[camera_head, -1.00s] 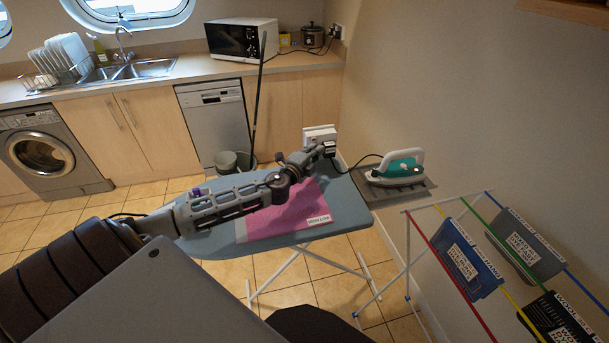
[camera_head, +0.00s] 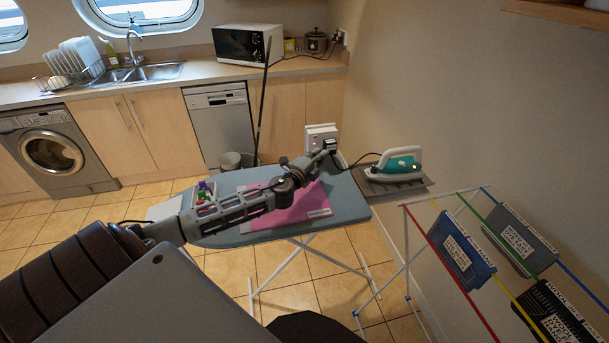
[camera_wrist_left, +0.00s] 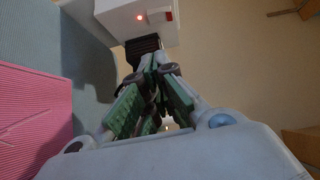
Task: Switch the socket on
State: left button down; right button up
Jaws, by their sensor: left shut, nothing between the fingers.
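The socket (camera_head: 316,131) is a white box low on the wall beyond the ironing board. In the left wrist view the socket (camera_wrist_left: 119,22) shows a small lit red light and a red piece near its right corner. A black plug (camera_wrist_left: 140,46) sits at its underside. My left gripper (camera_head: 327,152) is just in front of the socket. In the left wrist view its green-padded fingers (camera_wrist_left: 157,62) are together, empty, and point at the plug and the box. I cannot tell whether the tips touch either. My right gripper is not in view.
The ironing board (camera_head: 345,203) with a pink cloth (camera_head: 293,212) lies under my left arm. An iron (camera_head: 395,163) rests on a grey stand at its right end. A counter (camera_head: 200,75) runs behind.

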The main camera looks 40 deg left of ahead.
pick_arm(q)
jog(key=shift+a+f, duration=0.2)
jog(key=shift+f, duration=0.05)
jog(key=shift+s, duration=0.15)
jog(key=shift+s+d, duration=0.2)
jog(key=shift+s, duration=0.45)
jog(key=shift+s+f+b, duration=0.15)
jog(key=shift+s+b, duration=0.15)
jog(key=shift+s, duration=0.65)
jog(key=shift+s+d+f+b, duration=0.1)
jog(key=shift+s+b, duration=0.1)
jog(key=shift+s, duration=1)
jog(key=shift+s+d+f+b, duration=0.1)
jog(key=shift+s+b, duration=0.1)
jog(key=shift+s, duration=1.5)
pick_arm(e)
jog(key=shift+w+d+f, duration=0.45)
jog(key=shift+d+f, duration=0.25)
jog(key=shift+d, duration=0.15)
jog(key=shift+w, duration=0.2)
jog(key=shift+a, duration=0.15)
